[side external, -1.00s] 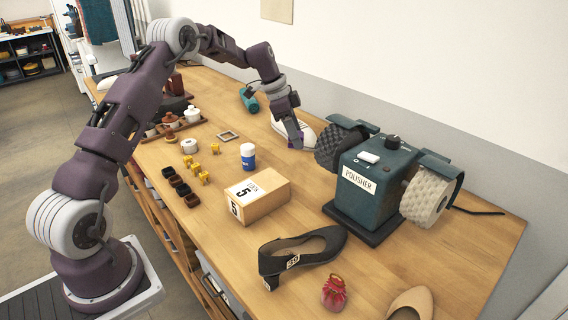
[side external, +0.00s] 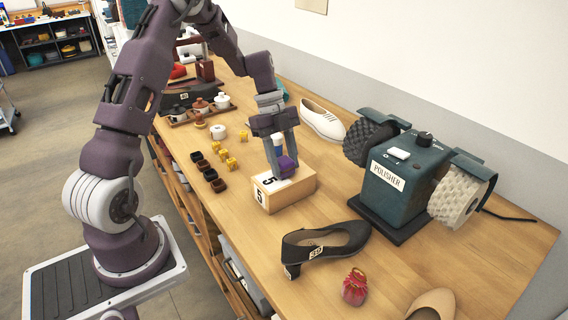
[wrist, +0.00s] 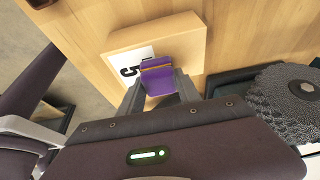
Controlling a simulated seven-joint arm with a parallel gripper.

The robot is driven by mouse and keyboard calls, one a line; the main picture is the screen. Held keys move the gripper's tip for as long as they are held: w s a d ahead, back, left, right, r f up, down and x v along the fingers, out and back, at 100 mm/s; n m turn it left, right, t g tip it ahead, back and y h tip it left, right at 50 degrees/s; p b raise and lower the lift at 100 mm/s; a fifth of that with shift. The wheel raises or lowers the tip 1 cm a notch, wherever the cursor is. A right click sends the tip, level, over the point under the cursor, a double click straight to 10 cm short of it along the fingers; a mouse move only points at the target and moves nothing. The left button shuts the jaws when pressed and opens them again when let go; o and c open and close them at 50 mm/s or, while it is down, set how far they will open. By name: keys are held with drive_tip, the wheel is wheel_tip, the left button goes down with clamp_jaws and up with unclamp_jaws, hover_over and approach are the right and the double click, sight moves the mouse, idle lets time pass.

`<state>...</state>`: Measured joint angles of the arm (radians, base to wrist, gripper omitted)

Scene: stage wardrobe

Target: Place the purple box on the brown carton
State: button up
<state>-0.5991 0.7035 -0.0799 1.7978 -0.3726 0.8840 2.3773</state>
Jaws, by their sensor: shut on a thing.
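The purple box (side external: 287,166) is between the fingers of my gripper (side external: 284,165), which is shut on it. It also shows in the wrist view (wrist: 158,78) with a yellowish band, between the two fingertips (wrist: 158,88). The brown carton (side external: 291,196) lies on the table with a white label marked 5. In the side view the box appears over the carton's top, toward its far side. In the wrist view the carton (wrist: 188,45) lies beneath and beyond the box. I cannot tell whether the box touches the carton.
The teal polisher (side external: 395,185) stands right of the carton. A black shoe (side external: 330,240) and a red pouch (side external: 355,287) lie in front. Small dark cups (side external: 210,174) and yellow pieces (side external: 231,163) are to the left. A white shoe (side external: 322,120) lies behind.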

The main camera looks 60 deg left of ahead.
drive_tip(key=shift+f, duration=0.3)
drive_tip(key=o, duration=1.3)
drive_tip(key=shift+f, duration=0.15)
drive_tip(key=shift+o, duration=0.2)
